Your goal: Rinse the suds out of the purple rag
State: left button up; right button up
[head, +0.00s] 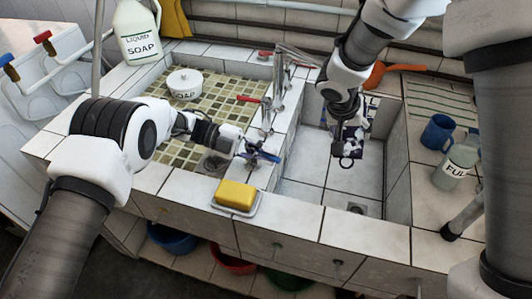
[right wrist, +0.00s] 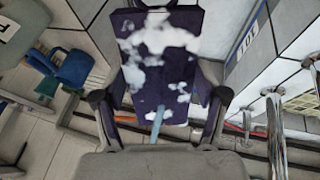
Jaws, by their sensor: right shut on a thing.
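The purple rag (head: 352,134) hangs inside the right basin, mostly behind my right gripper (head: 346,158) in the head view. The right wrist view shows the rag (right wrist: 150,88) spread between the fingers of my right gripper (right wrist: 160,97), which is shut on it. White suds patches (right wrist: 158,38) cover much of its face. A pale blue strip shows at its lower edge; I cannot tell what it is. My left gripper (head: 252,152) is at the blue tap handle (head: 266,156) on the divider; whether its fingers are closed is unclear. The chrome tap (head: 282,80) also has a red handle (head: 248,99).
A yellow sponge (head: 236,194) lies on a dish at the front ledge. A soap pot (head: 184,83) stands in the left basin. A blue mug (head: 437,132) and a bottle (head: 455,164) stand on the right ledge. The right basin's front floor (head: 325,182) is clear.

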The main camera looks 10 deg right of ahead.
pick_arm(q)
jog(key=shift+o, duration=1)
jog(key=v, duration=1.2)
jog(key=shift+c, duration=0.2)
